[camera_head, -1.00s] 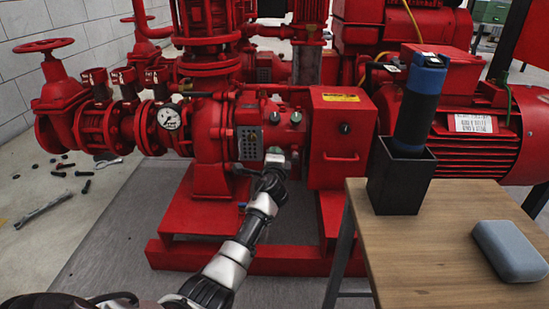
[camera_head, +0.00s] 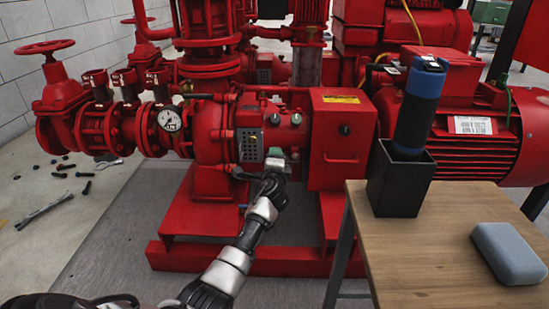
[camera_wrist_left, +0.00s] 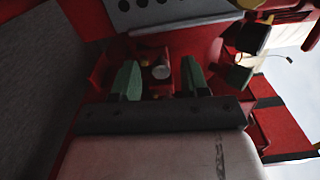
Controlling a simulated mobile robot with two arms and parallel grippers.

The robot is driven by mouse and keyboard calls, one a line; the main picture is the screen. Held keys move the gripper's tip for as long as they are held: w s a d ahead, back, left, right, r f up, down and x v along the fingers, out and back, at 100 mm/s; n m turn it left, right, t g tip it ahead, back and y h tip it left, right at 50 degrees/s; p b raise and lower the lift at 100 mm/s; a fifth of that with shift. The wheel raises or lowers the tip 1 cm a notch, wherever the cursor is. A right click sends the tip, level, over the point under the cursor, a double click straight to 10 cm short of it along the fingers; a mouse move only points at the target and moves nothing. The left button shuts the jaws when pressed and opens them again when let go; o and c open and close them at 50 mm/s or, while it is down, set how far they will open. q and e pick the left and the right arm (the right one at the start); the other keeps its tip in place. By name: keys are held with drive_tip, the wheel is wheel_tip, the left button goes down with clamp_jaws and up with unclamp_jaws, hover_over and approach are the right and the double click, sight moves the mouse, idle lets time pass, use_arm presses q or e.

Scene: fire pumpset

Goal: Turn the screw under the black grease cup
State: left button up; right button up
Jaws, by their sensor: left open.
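In the left wrist view the two green fingers of my left gripper (camera_wrist_left: 160,79) are apart. A small silver, round-ended part (camera_wrist_left: 161,71), which looks like the screw, shows between and just beyond them. I cannot tell whether either finger touches it. A black cup-like part (camera_wrist_left: 253,37), possibly the grease cup, is to the upper right of the fingers. In the head view my left gripper (camera_head: 276,163) is at the red pump housing (camera_head: 212,147), right of the dotted panel. It hides the screw there. My right gripper is not in view.
The dotted panel (camera_head: 250,145) and a red box with a handle (camera_head: 341,135) flank my left gripper. A wooden table (camera_head: 425,265) at right holds a black holder (camera_head: 400,185) with a blue-black tool (camera_head: 420,105), and a grey-blue case (camera_head: 510,251). Loose bolts and a wrench (camera_head: 44,210) lie at left.

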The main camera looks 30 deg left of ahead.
use_arm(q)
drive_tip(key=p+v, duration=0.4)
drive_tip(key=v, duration=0.6)
